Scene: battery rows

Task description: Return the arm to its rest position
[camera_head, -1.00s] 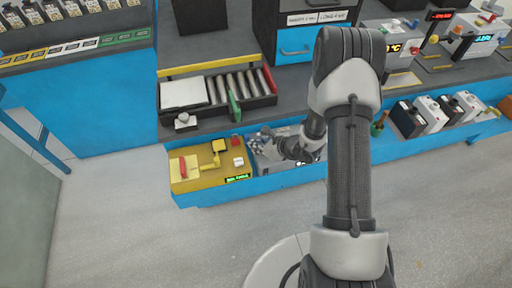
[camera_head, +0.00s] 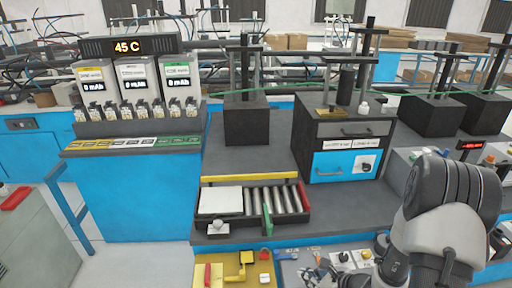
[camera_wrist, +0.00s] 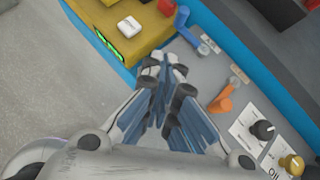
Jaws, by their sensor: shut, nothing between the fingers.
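My gripper (camera_wrist: 165,75) shows in the wrist view with its blue-padded fingers shut and nothing between them. It is over a grey panel (camera_wrist: 215,75) beside a yellow box (camera_wrist: 125,25). In the head view my arm (camera_head: 440,225) fills the lower right. My gripper is hard to make out there, low in the frame near the grey panel.
The wrist view shows a blue lever (camera_wrist: 190,30), an orange lever (camera_wrist: 222,98), a black knob (camera_wrist: 263,130) and a yellow knob (camera_wrist: 292,163). In the head view, a tray (camera_head: 307,215) of metal cylinders and a drawer cabinet (camera_head: 345,130) stand on the bench.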

